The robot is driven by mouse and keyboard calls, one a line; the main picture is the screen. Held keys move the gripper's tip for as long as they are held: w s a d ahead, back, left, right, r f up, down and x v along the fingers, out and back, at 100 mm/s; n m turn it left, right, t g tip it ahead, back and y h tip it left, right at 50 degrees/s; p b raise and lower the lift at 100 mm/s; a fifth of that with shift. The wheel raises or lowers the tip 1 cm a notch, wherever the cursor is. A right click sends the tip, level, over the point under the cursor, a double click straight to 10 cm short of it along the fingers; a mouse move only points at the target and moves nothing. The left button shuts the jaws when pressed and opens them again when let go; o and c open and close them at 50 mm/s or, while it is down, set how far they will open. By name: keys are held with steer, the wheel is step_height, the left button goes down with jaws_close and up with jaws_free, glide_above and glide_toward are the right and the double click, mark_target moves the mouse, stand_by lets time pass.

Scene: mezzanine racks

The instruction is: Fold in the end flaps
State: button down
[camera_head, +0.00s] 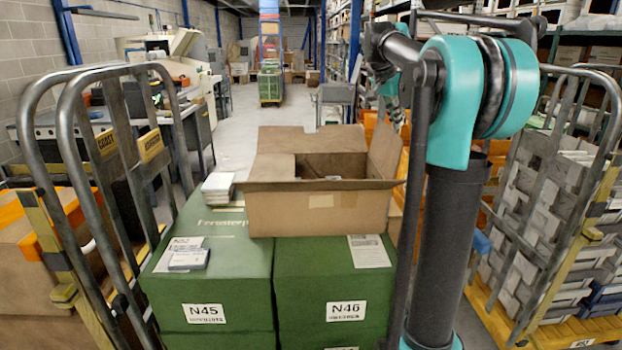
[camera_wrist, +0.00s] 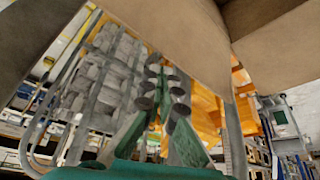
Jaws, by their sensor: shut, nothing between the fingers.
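An open brown cardboard box (camera_head: 310,212) sits on the green boxes in the head view. Its far flap (camera_head: 310,139) stands up. Its right end flap (camera_head: 385,148) stands up, leaning slightly outward. A lighter panel at the left end (camera_head: 268,168) seems to be the left end flap lying inward. The near flap (camera_head: 318,185) sticks out low along the front edge. In the wrist view, brown cardboard (camera_wrist: 190,38) fills the top, close to my gripper (camera_wrist: 166,72). The fingers are together and hold nothing. Contact with the cardboard is unclear.
Green boxes N45 (camera_head: 205,285) and N46 (camera_head: 335,285) support the carton. A white stack (camera_head: 218,186) lies beside its left end. Metal cage rails (camera_head: 75,140) stand left; a loaded trolley (camera_head: 545,190) stands right. The aisle (camera_head: 262,120) behind is open.

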steer(key=shift+f, duration=0.2)
steer(key=a+f, duration=0.2)
steer(key=a, duration=1)
steer(key=shift+a, duration=0.15)
stand_by(1.6)
stand_by(0.4)
step_height(320, 180, up, 7)
stand_by(0.6)
